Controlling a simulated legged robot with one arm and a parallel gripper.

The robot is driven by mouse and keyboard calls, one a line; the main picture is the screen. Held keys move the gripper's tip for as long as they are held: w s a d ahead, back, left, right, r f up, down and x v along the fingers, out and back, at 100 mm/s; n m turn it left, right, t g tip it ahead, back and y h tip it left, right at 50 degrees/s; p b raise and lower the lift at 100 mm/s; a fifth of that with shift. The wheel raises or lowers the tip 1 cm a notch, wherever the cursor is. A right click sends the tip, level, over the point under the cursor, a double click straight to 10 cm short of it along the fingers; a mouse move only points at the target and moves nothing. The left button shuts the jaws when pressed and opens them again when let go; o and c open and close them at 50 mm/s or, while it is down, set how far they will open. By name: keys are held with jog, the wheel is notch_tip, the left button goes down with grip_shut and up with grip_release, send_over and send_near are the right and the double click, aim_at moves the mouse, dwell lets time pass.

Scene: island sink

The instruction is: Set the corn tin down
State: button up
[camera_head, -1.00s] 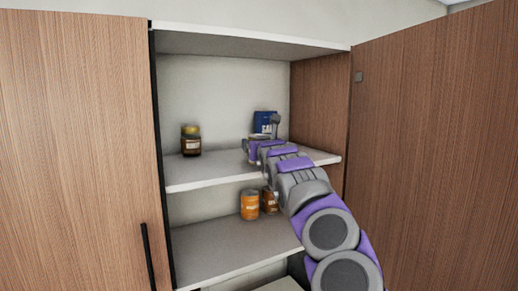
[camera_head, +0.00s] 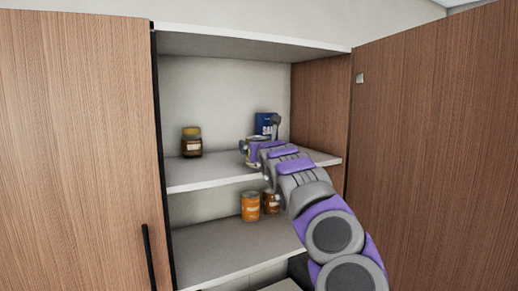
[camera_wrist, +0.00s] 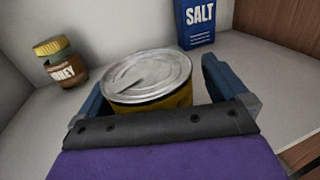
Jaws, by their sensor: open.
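The corn tin (camera_wrist: 148,78) shows in the wrist view as a yellow tin with a silver ring-pull lid, upright on the upper shelf between my fingers. My gripper (camera_wrist: 158,88) is open around it, with a blue finger on each side; a gap shows at the right finger. The tin's lower part is hidden by my gripper. In the head view my gripper (camera_head: 252,151) is at the upper shelf (camera_head: 205,177), and my arm hides most of the tin.
A honey jar (camera_head: 191,142) stands on the upper shelf to the left. A blue salt box (camera_head: 265,124) stands behind my gripper, and it also shows in the wrist view (camera_wrist: 196,24). An orange tin (camera_head: 250,207) and a jar (camera_head: 271,203) stand on the lower shelf. Open doors flank the cupboard.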

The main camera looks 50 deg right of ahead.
jog(key=b+v, duration=0.5)
jog(key=v, duration=0.6)
jog(key=shift+s+a, duration=0.25)
jog(key=shift+a, duration=0.05)
jog(key=shift+a, duration=0.1)
